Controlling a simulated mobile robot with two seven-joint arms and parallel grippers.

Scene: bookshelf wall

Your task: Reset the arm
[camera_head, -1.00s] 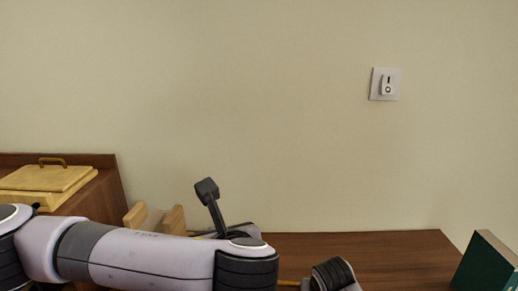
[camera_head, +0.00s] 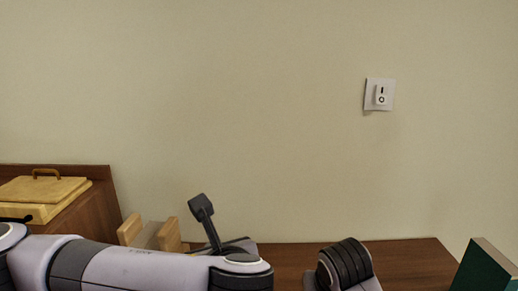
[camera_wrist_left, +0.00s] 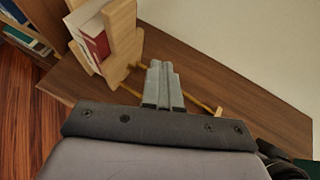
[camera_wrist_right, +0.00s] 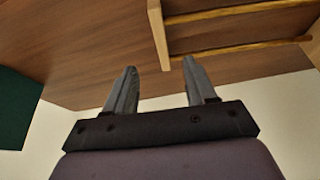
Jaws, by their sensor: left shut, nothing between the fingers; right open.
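My left gripper (camera_wrist_left: 163,88) is shut and empty in the left wrist view, its fingers together over the brown wooden surface beside a light wood rack. My left arm (camera_head: 160,268) crosses the lower left of the head view; its fingertips are hidden there. My right gripper (camera_wrist_right: 160,68) is open and empty in the right wrist view, its fingers apart below a wooden surface edge with two thin rods. Part of my right arm (camera_head: 345,265) shows at the bottom centre-right of the head view.
The light wood rack (camera_wrist_left: 118,35) holds a red-and-white book (camera_wrist_left: 92,38). A yellow lidded box (camera_head: 40,195) sits at far left. A dark green block or book (camera_head: 485,268) stands at right. A white switch (camera_head: 379,95) is on the otherwise bare wall.

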